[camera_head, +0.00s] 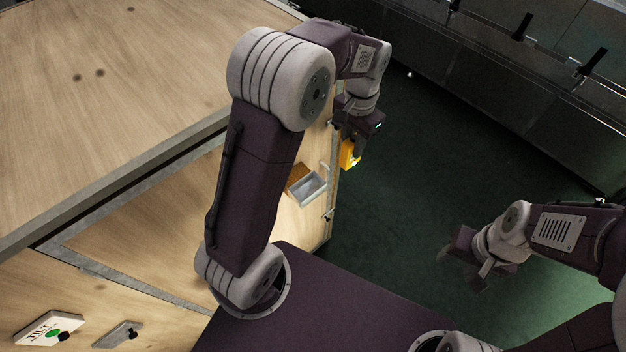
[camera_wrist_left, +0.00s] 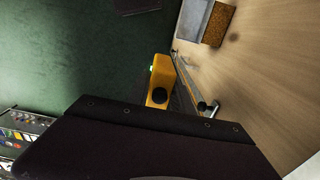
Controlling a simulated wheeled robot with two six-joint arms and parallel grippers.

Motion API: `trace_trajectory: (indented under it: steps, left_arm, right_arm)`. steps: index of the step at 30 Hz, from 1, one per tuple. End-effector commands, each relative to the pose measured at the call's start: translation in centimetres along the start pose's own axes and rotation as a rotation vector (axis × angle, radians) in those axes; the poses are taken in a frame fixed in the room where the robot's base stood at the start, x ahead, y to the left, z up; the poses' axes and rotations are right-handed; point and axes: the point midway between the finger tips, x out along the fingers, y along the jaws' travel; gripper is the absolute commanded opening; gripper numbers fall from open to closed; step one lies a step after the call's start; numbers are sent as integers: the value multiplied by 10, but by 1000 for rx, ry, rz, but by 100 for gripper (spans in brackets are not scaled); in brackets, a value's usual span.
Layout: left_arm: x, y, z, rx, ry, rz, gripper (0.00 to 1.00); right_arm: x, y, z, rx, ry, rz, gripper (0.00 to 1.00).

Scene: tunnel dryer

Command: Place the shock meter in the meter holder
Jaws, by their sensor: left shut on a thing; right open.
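The yellow shock meter (camera_head: 350,153) hangs below my left gripper (camera_head: 355,138), which is shut on it, beside the right edge of the wooden crate. The left wrist view shows the meter (camera_wrist_left: 157,82) too, with a green light at its edge and a dark round part. The meter holder seems to be the small grey open box (camera_head: 308,188) with a brown block on the crate's side, below and left of the meter. It also shows at the top of the left wrist view (camera_wrist_left: 195,16). The meter is apart from it. My right gripper (camera_head: 462,268) is open and empty over the green floor.
The large wooden crate (camera_head: 100,80) fills the left side. A card with a green dot (camera_head: 50,332) and a grey plate (camera_head: 118,335) are on its near face. A metal rod and bracket (camera_wrist_left: 207,107) run along its edge. Open green floor lies right.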

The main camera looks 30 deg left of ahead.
Motion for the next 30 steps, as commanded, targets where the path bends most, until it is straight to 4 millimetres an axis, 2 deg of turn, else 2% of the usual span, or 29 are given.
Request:
trace_trajectory:
  steps: [9,12,15,20,27,30]
  left_arm:
    - [45,-40,74,-8,-5,2,0]
    - [57,-49,89,-5,-4,2,0]
    - [64,-53,96,-2,-1,1,0]
    - [68,-55,98,-1,0,0,0]
    - [104,-54,99,0,-3,2,0]
    - [107,-54,98,0,0,0,0]
  right_arm:
    - [-24,0,-3,0,1,0,49]
    - [-28,-1,-3,0,1,0,49]
    - [-29,-1,-3,0,0,0,49]
    - [-30,-1,-3,0,0,0,49]
    - [-42,-1,-4,0,0,0,49]
    - [-41,-1,-4,0,0,0,49]
